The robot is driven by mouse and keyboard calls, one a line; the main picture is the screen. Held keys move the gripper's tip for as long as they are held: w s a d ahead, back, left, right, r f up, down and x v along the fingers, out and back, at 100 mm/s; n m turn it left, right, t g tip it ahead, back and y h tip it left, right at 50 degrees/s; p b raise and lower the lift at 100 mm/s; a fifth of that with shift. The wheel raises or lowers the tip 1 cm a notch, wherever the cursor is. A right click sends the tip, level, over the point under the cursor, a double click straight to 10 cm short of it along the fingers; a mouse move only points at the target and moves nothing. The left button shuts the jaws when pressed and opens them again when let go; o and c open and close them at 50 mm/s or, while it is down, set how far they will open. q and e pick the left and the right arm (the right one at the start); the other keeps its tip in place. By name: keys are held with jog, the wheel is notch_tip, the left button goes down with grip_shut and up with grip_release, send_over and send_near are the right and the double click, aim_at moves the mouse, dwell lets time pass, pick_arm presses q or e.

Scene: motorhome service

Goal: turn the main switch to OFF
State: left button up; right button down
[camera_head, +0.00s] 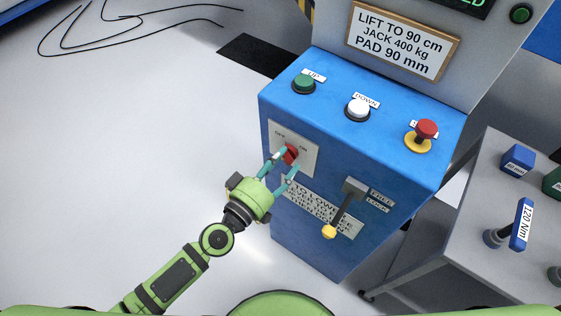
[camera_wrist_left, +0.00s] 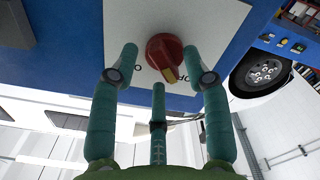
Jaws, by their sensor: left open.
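The main switch (camera_head: 291,153) is a red rotary knob on a pale plate (camera_head: 308,160) on the blue cabinet's front. OFF is printed at the plate's upper left and ON to its right. My left gripper (camera_head: 287,162) is open, its teal fingers on either side of the knob. In the left wrist view the knob (camera_wrist_left: 162,52) lies between the fingertips of the gripper (camera_wrist_left: 163,66); the right finger is very close, and I cannot tell if it touches. The knob's yellow mark points downward there, and the fingers partly hide the labels. My right gripper is not in view.
The blue cabinet (camera_head: 350,262) has a green button (camera_head: 304,82), a white button (camera_head: 357,108) and a red emergency knob (camera_head: 426,129) on top. A yellow-tipped lever (camera_head: 341,214) sits right of the gripper. A grey cart (camera_head: 470,250) stands at the right. The left floor is mostly clear.

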pick_arm(q)
grip_shut()
jog(key=shift+n, duration=0.4)
grip_release()
jog(key=v, duration=1.2)
